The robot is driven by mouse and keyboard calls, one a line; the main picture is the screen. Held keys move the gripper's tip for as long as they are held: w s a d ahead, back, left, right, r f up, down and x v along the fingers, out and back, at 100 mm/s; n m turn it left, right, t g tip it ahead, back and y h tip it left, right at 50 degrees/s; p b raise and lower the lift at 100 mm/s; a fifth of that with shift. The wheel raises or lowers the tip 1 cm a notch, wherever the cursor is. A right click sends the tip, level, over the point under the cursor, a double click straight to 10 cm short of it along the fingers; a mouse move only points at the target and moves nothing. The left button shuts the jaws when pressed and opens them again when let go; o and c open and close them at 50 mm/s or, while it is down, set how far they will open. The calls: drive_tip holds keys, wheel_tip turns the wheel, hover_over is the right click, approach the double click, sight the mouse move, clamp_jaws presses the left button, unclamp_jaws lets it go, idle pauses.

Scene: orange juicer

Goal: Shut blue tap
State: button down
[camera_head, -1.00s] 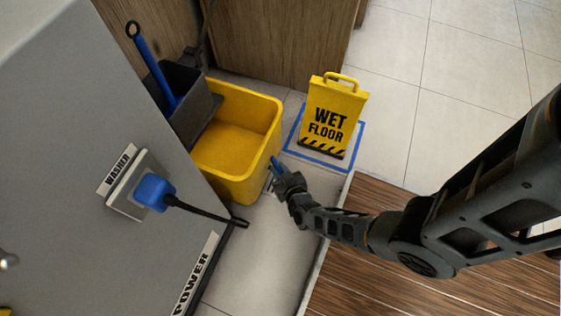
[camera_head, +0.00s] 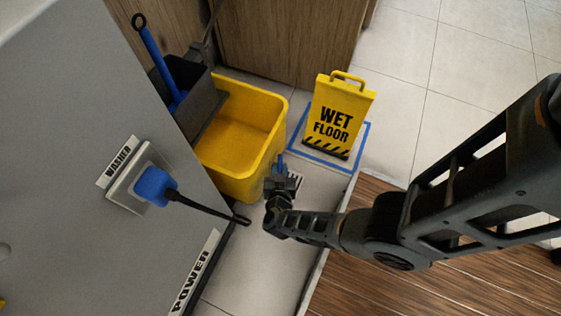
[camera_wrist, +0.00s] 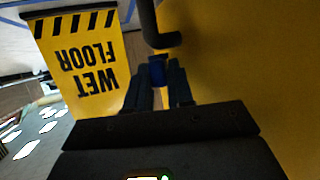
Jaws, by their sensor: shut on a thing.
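The blue tap (camera_head: 282,160) is a small blue handle low at the near right side of the yellow mop bucket (camera_head: 230,184). My gripper (camera_head: 281,171) is over the tap, and the head view shows only the tap's blue end past the fingers. In the wrist view my gripper (camera_wrist: 168,82) has its two fingers on either side of the blue tap handle (camera_wrist: 156,71), shut on it. A dark bent spout (camera_wrist: 150,28) is just beyond the handle. The bucket wall (camera_wrist: 235,65) fills the right of that view. The tap's body is mostly hidden.
A yellow wet floor sign (camera_head: 338,115) stands inside a blue taped square behind the gripper. A grey washer (camera_head: 70,190) with a blue plug (camera_head: 155,187) and black cable is at left. A striped label (camera_head: 298,179) lies beside the gripper.

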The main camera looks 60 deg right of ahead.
idle(0.3)
drive_tip(key=c, duration=1.1)
unclamp_jaws()
drive_tip(key=shift+r+p, duration=0.1)
drive_tip(key=shift+p, duration=0.2)
